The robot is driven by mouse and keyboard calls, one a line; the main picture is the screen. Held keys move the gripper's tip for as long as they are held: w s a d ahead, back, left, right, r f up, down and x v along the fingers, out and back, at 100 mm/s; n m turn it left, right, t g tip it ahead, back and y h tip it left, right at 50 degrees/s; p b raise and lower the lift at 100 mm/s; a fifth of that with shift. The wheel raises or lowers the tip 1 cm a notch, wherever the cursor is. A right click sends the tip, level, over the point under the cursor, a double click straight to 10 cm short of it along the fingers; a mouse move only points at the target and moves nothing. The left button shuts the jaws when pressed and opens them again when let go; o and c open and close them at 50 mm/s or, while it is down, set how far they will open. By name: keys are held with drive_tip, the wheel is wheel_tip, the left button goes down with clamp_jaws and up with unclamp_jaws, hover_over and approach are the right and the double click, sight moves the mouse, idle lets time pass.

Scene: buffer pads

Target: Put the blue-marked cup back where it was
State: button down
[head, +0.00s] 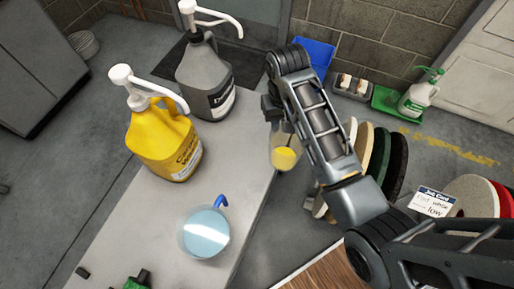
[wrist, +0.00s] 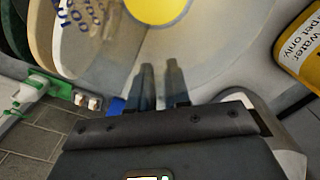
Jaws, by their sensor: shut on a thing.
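My gripper (head: 288,128) is shut on a clear cup with a yellow disc in it (head: 284,156), held near the right edge of the table. In the wrist view the two fingers (wrist: 163,88) meet the cup's see-through wall, and its yellow disc (wrist: 158,6) shows at the top. A round clear vessel with pale blue inside (head: 204,236) and a blue hooked part (head: 221,201) stands at the front of the table, apart from my gripper. I see no blue mark on the held cup.
A yellow pump jug (head: 160,140) and a grey pump jug (head: 203,85) stand on the grey table (head: 130,205). A blue tray (head: 314,55), a green tray with a spray bottle (head: 415,95) and a rack of round pads (head: 378,150) lie beyond its right edge.

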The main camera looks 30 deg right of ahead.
drive_tip(key=s+d+r+m, duration=0.2)
drive_tip(key=d+m, duration=0.4)
drive_tip(key=d, duration=0.2)
drive_tip(key=shift+w+a+f, duration=1.2)
drive_tip(key=shift+w+f, duration=0.15)
drive_tip(key=shift+f, duration=0.45)
drive_tip(key=shift+w+a+f, duration=1.25)
drive_tip(key=shift+w+f, duration=0.15)
drive_tip(key=shift+f, duration=0.45)
drive_tip(key=shift+w+a+f, duration=1.2)
drive_tip(key=shift+w+f, duration=0.15)
drive_tip(key=shift+f, duration=0.45)
drive_tip(key=shift+f, duration=0.15)
drive_tip(key=c, duration=1.1)
unclamp_jaws()
